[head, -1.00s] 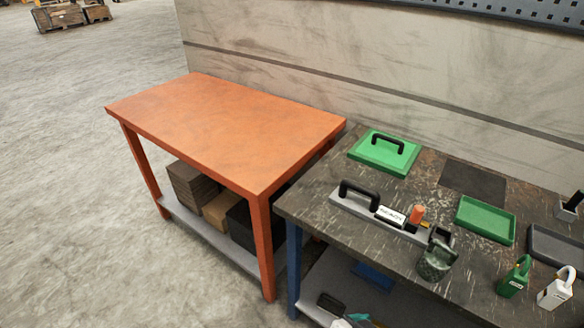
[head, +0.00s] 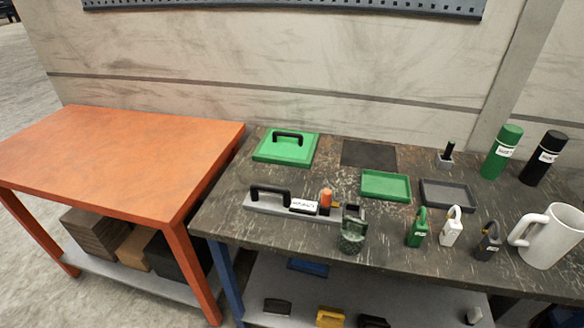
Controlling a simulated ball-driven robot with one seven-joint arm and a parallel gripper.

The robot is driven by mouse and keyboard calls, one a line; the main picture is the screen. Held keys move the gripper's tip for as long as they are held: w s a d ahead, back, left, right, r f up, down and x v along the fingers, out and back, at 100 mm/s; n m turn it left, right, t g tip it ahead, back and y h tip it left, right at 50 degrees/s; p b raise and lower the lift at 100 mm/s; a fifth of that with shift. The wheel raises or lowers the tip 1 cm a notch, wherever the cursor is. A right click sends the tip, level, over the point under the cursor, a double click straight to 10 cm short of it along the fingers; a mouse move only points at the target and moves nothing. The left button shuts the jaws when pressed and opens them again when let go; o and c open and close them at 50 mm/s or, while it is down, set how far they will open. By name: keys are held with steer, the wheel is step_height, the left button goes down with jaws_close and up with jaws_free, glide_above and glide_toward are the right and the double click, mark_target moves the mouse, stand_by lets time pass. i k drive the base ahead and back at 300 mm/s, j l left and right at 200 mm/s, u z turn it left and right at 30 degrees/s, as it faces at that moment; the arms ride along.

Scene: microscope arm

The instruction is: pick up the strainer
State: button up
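No thing in the head view is clearly a strainer. A small mottled dark green cup-like object (head: 352,238) with a dark upper part stands at the front edge of the dark worktop. I cannot tell whether it is the strainer. It stands upright, just right of a grey base (head: 266,208) that carries a black handle, a white label and an orange knob. My gripper is not in view.
The scratched dark workbench (head: 230,226) also bears a green lidded plate (head: 286,147), a green tray (head: 386,186), a grey tray (head: 447,194), several padlocks, a white mug (head: 551,236) and two bottles. An orange table (head: 120,150) stands at left, its top bare.

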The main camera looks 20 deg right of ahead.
mark_target(352, 238)
steer(key=k+l, duration=0.1)
steer(key=l, duration=0.85)
steer(key=k+l, duration=0.15)
steer(key=l, duration=0.35)
steer(key=u, duration=0.05)
